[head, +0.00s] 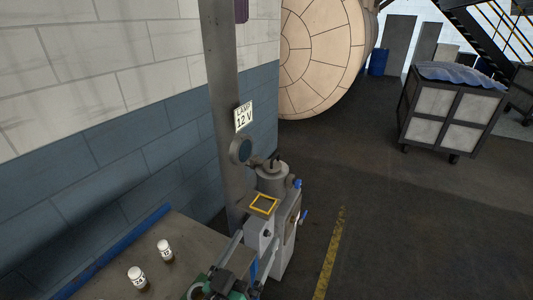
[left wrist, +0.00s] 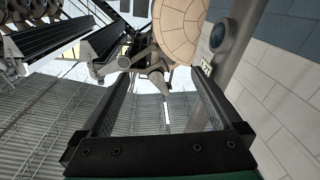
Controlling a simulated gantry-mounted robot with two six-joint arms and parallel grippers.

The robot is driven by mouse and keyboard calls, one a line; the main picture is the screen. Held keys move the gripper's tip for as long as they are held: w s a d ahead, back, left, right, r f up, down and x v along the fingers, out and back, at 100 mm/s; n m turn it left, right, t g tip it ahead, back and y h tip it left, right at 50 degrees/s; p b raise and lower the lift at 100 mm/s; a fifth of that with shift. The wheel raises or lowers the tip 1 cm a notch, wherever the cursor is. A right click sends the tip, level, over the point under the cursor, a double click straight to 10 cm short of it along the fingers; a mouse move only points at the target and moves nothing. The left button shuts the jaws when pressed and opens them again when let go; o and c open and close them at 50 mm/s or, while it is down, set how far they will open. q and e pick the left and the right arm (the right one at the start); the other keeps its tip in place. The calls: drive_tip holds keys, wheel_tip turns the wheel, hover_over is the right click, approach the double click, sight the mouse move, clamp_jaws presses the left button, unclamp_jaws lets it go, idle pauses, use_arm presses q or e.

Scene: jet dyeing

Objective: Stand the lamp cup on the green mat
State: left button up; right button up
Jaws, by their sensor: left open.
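My left gripper (head: 257,240) comes up from the bottom edge in the head view, its two grey fingers apart. In the left wrist view the gripper (left wrist: 160,85) is open, with nothing between its fingers. I cannot pick out the lamp cup or the green mat for certain. The lamp also shows in the left wrist view (left wrist: 219,35), beyond the fingertips. My right gripper is not in view.
Two white-capped jars (head: 165,250) (head: 137,278) stand on the bench (head: 190,240) at lower left. A grey machine (head: 272,180) with a yellow square frame (head: 263,204) stands beyond my fingers. The post (head: 222,80) rises near it. The floor right is clear before a wheeled bin (head: 450,110).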

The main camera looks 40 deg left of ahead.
use_arm(q)
drive_tip(key=w+d+r+m+t+h, duration=0.1)
drive_tip(key=d+r+t, duration=0.15)
drive_tip(key=r, duration=0.75)
drive_tip(key=w+d+r+m+t+h, duration=0.1)
drive_tip(key=d+r+t, duration=0.15)
drive_tip(key=r, duration=0.75)
drive_tip(key=s+d+r+m+t+h, duration=0.1)
drive_tip(key=s+r+m+t+h, duration=0.1)
drive_tip(key=r, duration=0.6)
drive_tip(key=s+d+r+m+t+h, duration=0.2)
drive_tip(key=s+r+m+t+h, duration=0.1)
drive_tip(key=r, duration=0.6)
drive_tip(key=shift+s+d+h, duration=0.15)
drive_tip(key=shift+s+h, duration=0.35)
drive_tip(key=shift+s, duration=0.1)
